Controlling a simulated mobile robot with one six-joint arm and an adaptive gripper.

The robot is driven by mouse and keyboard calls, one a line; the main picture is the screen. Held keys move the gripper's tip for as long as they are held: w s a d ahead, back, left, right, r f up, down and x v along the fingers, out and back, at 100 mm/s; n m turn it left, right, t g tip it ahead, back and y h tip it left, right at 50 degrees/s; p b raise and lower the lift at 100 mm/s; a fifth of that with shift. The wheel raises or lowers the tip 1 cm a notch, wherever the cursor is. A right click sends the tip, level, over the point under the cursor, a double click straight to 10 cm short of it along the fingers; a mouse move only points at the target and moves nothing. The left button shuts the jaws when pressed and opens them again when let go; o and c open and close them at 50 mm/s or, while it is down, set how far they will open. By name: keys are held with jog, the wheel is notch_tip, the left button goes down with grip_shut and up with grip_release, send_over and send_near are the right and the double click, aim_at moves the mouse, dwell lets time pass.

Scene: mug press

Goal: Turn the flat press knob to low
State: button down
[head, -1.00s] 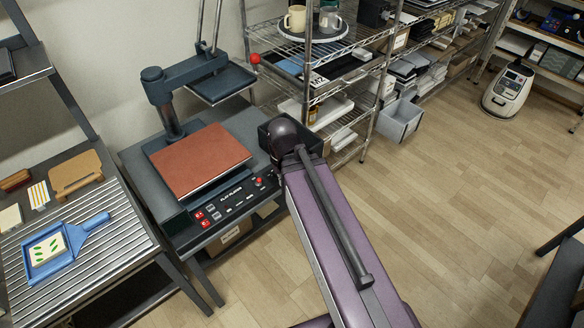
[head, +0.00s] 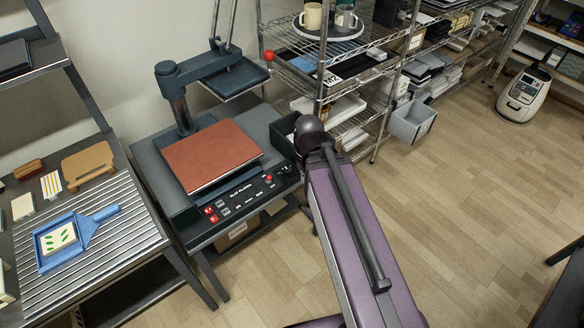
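The flat press (head: 180,208) stands on a dark table at the left centre, with a brown-red square plate (head: 212,156) on top. Its front control panel (head: 242,195) carries white lettering, red buttons or switches on the left, a red round button (head: 268,179) and small dark knobs towards the right. I cannot tell which way any knob points. My purple arm link rises from the bottom right, and its dark rounded joint is just right of the panel's right end. My gripper does not show, so its state and any contact with a knob are hidden.
A dark open box (head: 285,132) sits by the press's right side, next to my arm joint. A wire shelf (head: 318,70) with mugs stands behind. A ribbed table (head: 110,250) with a blue tray (head: 62,240) is at left.

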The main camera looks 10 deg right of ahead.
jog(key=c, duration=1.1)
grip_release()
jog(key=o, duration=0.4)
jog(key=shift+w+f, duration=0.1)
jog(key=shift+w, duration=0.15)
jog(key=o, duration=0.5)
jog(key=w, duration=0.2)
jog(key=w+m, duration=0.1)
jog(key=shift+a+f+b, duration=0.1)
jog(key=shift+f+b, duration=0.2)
jog(key=shift+b, duration=0.1)
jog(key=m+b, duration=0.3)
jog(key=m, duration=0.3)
send_over(287, 170)
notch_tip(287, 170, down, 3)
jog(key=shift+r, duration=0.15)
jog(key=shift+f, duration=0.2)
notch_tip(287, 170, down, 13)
jog(key=b, duration=1.3)
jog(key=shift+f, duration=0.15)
